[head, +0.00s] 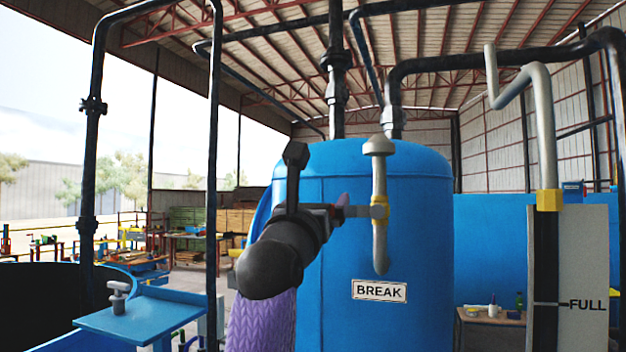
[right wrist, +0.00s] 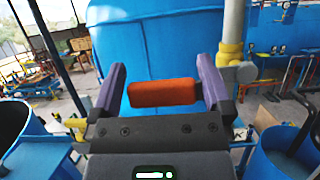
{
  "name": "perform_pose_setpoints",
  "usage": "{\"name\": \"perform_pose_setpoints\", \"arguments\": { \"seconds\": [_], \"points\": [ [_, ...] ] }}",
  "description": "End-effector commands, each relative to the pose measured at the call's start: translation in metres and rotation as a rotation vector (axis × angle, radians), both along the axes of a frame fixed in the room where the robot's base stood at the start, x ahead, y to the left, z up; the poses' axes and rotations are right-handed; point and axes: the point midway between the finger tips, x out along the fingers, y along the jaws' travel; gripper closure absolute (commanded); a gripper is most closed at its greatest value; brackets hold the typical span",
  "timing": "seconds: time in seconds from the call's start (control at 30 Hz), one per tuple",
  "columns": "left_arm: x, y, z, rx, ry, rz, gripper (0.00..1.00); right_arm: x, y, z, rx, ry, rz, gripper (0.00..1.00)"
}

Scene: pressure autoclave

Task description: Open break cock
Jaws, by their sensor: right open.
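The break cock (head: 380,207) is a grey vertical pipe with a yellow collar, in front of the blue tank marked BREAK (head: 379,291). Its grey and yellow body also shows at the right in the right wrist view (right wrist: 231,50). My right gripper (head: 338,207) is just left of the cock in the head view, partly covered by my own wrist. In the right wrist view it is open, with purple fingers, and the orange-red handle (right wrist: 162,92) shows between them. The right finger hides where the handle meets the cock. I cannot tell whether a finger touches it. My left gripper is not in view.
The large blue tank (head: 335,245) stands close behind the cock. A grey pipe and a FULL gauge panel (head: 583,280) stand at the right. Black vertical pipes (head: 212,150) and a blue stand (head: 150,318) are at the left.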

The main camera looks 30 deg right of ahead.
Motion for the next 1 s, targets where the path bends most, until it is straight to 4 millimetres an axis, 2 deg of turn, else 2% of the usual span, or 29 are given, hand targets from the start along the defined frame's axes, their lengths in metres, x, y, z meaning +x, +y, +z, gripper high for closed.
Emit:
{"name": "perform_pose_setpoints", "arguments": {
  "seconds": [0.03,0.1,0.4,0.87,1.0],
  "points": [
    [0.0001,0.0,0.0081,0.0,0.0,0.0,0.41,0.004,-0.0053,0.0067,-0.001,0.003,-0.002,0.0],
    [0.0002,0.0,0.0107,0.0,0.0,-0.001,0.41,0.0085,-0.0098,0.0075,-0.002,0.002,-0.001,0.0],
    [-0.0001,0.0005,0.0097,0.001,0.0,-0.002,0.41,0.0112,-0.0125,0.0054,-0.002,0.002,0.0,0.02],
    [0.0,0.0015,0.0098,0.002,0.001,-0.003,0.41,0.011,-0.0123,0.0056,-0.002,0.002,0.0,1.0],
    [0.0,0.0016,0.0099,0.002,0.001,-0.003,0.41,0.011,-0.0124,0.0058,-0.002,0.002,-0.001,1.0]
  ]
}}
